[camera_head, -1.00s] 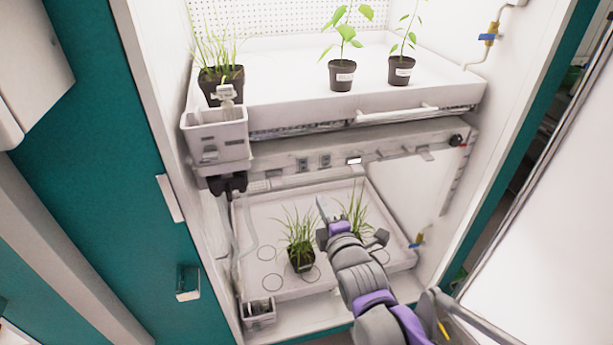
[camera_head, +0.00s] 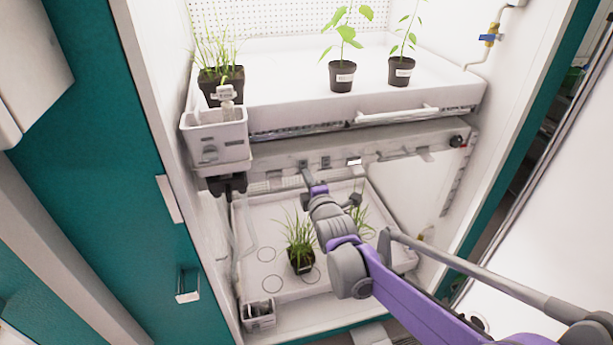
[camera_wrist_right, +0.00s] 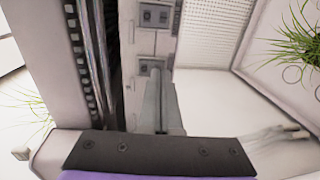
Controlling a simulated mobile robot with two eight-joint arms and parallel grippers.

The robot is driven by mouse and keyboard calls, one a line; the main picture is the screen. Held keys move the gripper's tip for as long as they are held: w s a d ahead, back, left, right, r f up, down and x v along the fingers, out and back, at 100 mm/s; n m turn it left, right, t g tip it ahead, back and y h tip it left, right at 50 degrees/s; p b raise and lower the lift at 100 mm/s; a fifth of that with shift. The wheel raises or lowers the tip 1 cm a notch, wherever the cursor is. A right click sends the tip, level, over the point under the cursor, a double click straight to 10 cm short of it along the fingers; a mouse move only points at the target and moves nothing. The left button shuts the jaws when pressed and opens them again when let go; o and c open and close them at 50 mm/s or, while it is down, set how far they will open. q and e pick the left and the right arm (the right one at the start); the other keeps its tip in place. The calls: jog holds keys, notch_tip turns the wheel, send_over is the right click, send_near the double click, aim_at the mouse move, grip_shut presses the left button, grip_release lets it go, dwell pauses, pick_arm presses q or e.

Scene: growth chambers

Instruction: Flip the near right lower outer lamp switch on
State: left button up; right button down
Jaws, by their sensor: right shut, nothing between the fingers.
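A pale rail (camera_head: 385,146) runs under the upper shelf and carries several small switches. One grey switch (camera_head: 326,162) sits just right of my right gripper, and a brighter white one (camera_head: 354,161) sits further right. My right gripper (camera_head: 306,172) is shut and empty, reaching up to the rail over another switch. In the right wrist view, the closed fingers (camera_wrist_right: 158,98) point at a grey switch (camera_wrist_right: 151,65), partly hidden by their tips. A double switch plate (camera_wrist_right: 155,15) lies beyond. I cannot tell whether the tips touch, or which way the switches are set. My left gripper is not in view.
A lower tray (camera_head: 270,210) with grass pots (camera_head: 300,262) lies below my arm. The upper tray (camera_head: 290,105) holds several potted plants. A small grey box (camera_head: 216,142) hangs at the left. A white door (camera_head: 560,200) stands open at the right.

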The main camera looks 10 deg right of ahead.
jog(key=shift+w, duration=0.45)
jog(key=shift+f, duration=0.1)
pick_arm(q)
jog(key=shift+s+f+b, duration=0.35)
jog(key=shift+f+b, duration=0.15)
jog(key=shift+b, duration=0.05)
pick_arm(e)
jog(key=shift+w+f+t, duration=0.15)
jog(key=shift+w+t, duration=0.1)
jog(key=shift+t, duration=0.35)
